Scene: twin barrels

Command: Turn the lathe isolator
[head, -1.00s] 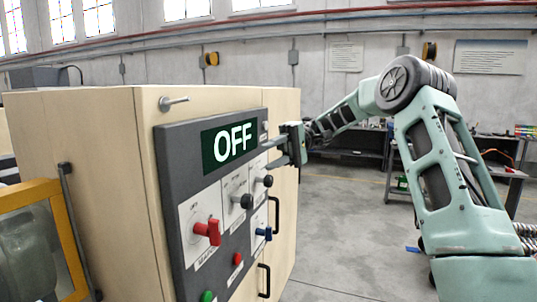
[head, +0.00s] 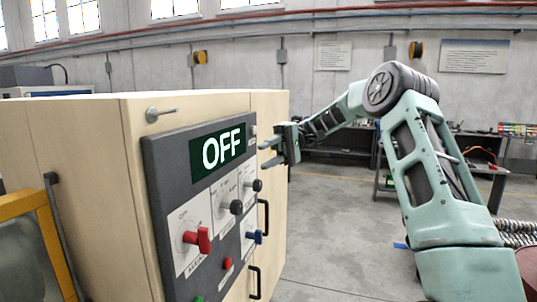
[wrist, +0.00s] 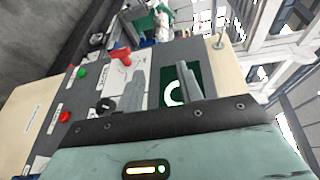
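A red-handled switch (head: 197,240) is at left, also in the wrist view (wrist: 121,57). A black knob (head: 235,207), a second black knob (head: 257,185) and a blue-handled switch (head: 254,237) are to its right. The display (head: 221,150) reads OFF. My gripper (head: 268,153) is open and empty, just off the panel's upper right edge. In the wrist view its fingers (wrist: 160,90) stand apart before the panel.
A red button (head: 227,263) and a green button (wrist: 82,73) sit low on the panel. Black pull handles (head: 264,217) and a metal handle (head: 160,113) stick out from the cabinet. A yellow frame (head: 45,235) stands at left. Open floor (head: 330,230) lies right of the cabinet.

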